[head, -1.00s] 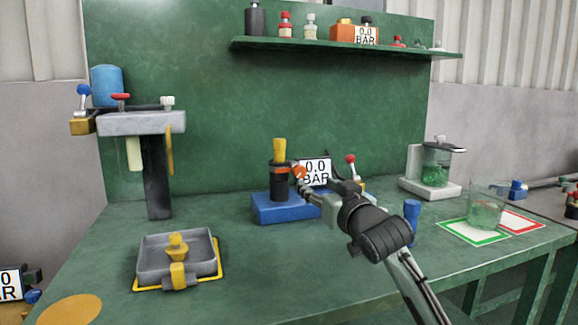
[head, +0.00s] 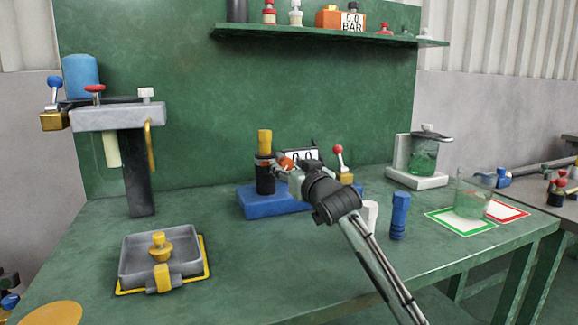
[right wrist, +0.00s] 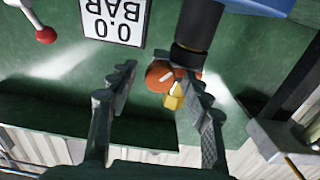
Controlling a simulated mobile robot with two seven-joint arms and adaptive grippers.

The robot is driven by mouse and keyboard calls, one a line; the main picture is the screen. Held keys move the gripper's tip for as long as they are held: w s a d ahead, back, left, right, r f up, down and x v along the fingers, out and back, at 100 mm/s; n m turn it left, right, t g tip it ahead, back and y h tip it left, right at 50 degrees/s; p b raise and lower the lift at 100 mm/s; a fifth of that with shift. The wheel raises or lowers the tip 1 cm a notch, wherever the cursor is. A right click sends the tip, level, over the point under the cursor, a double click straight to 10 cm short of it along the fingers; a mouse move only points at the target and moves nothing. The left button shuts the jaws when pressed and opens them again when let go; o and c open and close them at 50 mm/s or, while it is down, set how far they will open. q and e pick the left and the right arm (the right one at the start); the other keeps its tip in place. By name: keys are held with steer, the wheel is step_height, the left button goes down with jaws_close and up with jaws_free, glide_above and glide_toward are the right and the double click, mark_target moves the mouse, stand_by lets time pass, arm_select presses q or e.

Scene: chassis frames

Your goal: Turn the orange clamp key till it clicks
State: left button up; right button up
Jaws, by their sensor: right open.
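The orange clamp key (head: 286,161) sits on the side of a black clamp cylinder (head: 264,176) with a yellow top (head: 264,143). My left gripper is not in view.
The cylinder stands on a blue base (head: 262,203). Behind my right gripper are a 0.0 BAR sign (right wrist: 112,18) and a red-knobbed lever (head: 338,150). A blue bottle-shaped piece (head: 399,216) stands right of my forearm. The bench front is mostly clear.

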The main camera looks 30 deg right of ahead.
steer(key=shift+c, duration=0.6)
jaws_close()
steer(key=shift+m, duration=0.4)
steer(key=m, duration=0.4)
steer(key=shift+m, duration=0.4)
steer(key=m, duration=0.6)
steer(key=shift+o, duration=0.6)
jaws_free()
